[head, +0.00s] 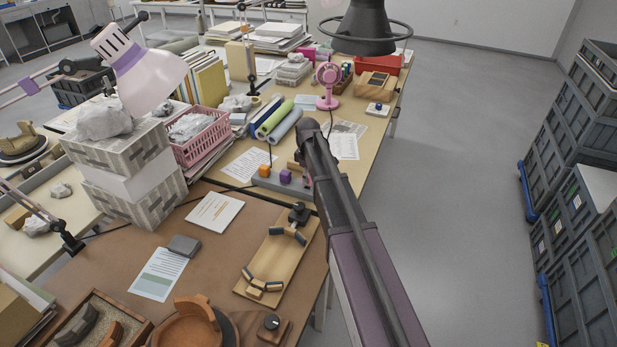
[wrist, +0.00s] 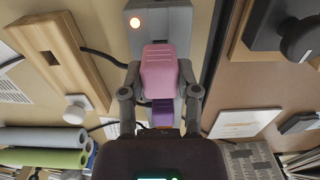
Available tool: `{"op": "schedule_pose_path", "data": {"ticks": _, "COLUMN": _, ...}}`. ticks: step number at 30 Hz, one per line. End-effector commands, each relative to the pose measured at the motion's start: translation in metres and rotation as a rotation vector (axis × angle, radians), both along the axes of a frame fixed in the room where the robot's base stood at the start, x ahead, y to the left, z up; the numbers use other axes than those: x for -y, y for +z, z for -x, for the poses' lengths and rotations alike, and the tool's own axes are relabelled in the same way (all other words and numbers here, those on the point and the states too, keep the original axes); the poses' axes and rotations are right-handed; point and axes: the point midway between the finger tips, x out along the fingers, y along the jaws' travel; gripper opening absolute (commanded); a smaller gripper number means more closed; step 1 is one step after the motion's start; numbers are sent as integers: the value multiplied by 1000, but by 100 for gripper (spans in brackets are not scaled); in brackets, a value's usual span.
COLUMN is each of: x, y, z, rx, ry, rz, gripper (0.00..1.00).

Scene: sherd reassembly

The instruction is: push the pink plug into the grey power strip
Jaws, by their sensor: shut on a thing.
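The pink plug (wrist: 160,72) is between the two fingers of my gripper (wrist: 160,88) in the wrist view, and the gripper is shut on it. The grey power strip (wrist: 176,20) lies behind the plug, with a lit orange-red switch at its end. I cannot tell whether the plug touches the strip or how deep it sits. A purple plug (wrist: 163,112) sits in the strip beside the pink one. In the head view the strip (head: 275,187) lies on the table with an orange plug (head: 264,170) and the purple plug in it.
A wooden block with a slot (wrist: 55,50) and a white knob (wrist: 75,112) are left of the strip in the wrist view. Rolled mats (head: 279,121), a pink fan (head: 328,85) and papers lie farther back. A wooden board (head: 277,262) lies in front.

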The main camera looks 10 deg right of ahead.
Motion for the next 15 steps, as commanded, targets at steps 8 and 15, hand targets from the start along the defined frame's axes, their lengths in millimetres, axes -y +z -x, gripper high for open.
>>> {"op": "schedule_pose_path", "data": {"ticks": 8, "x": 0, "y": -4, "z": 0, "rx": 0, "ry": 0, "rz": 0, "gripper": 0}}
{"op": "schedule_pose_path", "data": {"ticks": 15, "x": 0, "y": -6, "z": 0, "rx": 0, "ry": 0, "rz": 0, "gripper": 0}}
